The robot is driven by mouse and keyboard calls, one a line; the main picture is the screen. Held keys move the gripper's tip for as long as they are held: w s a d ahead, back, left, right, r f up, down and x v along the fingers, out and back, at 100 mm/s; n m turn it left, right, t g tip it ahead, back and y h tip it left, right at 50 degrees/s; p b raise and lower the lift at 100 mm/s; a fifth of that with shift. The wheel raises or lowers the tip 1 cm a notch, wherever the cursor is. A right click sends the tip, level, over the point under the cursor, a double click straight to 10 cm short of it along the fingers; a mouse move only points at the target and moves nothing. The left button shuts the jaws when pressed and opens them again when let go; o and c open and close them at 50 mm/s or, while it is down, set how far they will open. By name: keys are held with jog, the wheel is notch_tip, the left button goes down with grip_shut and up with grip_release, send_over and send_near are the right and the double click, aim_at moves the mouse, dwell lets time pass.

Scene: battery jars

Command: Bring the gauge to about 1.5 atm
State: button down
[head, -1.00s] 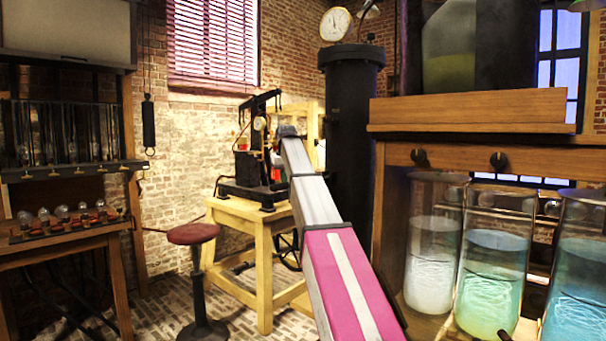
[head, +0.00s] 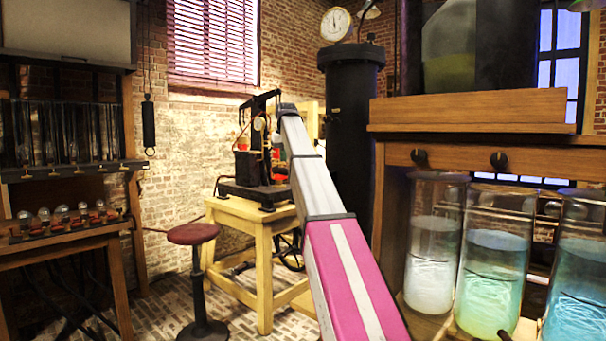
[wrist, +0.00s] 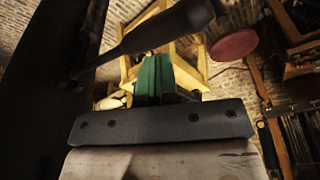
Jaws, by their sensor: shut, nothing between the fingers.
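A round white dial gauge (head: 336,24) sits above the tall black cylinder (head: 350,130); its reading is too small to tell. A black apparatus (head: 262,190) with a top lever (head: 261,101) and a small dial (head: 259,123) stands on a yellow wooden table (head: 236,215). My arm reaches toward it, and its far end hides part of it. My gripper (wrist: 163,62) shows in the wrist view with green fingers, shut and empty. A dark bar with a thick handle (wrist: 165,28) lies just beyond the fingertips; whether they touch, I cannot tell.
A red-topped stool (head: 193,234) stands left of the table. Large glass jars (head: 432,240) with liquid stand on the right below a wooden shelf (head: 470,108). A bench with bulbs (head: 70,228) is at the left. Brick floor between bench and stool is open.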

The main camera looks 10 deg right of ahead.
jog(key=x, duration=0.2)
jog(key=s+x, duration=0.1)
jog(key=x, duration=0.2)
jog(key=s+x, duration=0.1)
jog(key=x, duration=0.2)
jog(key=shift+d+f, duration=0.1)
jog(key=shift+f, duration=0.25)
jog(key=v, duration=0.2)
jog(key=w+v, duration=0.1)
jog(key=v, duration=0.2)
jog(key=w+v, duration=0.1)
jog(key=v, duration=0.2)
jog(key=shift+r, duration=0.5)
jog(key=shift+w+v, duration=0.25)
jog(key=shift+v, duration=0.7)
jog(key=shift+w+v, duration=0.2)
jog(key=shift+v, duration=0.8)
jog(key=shift+r, duration=0.1)
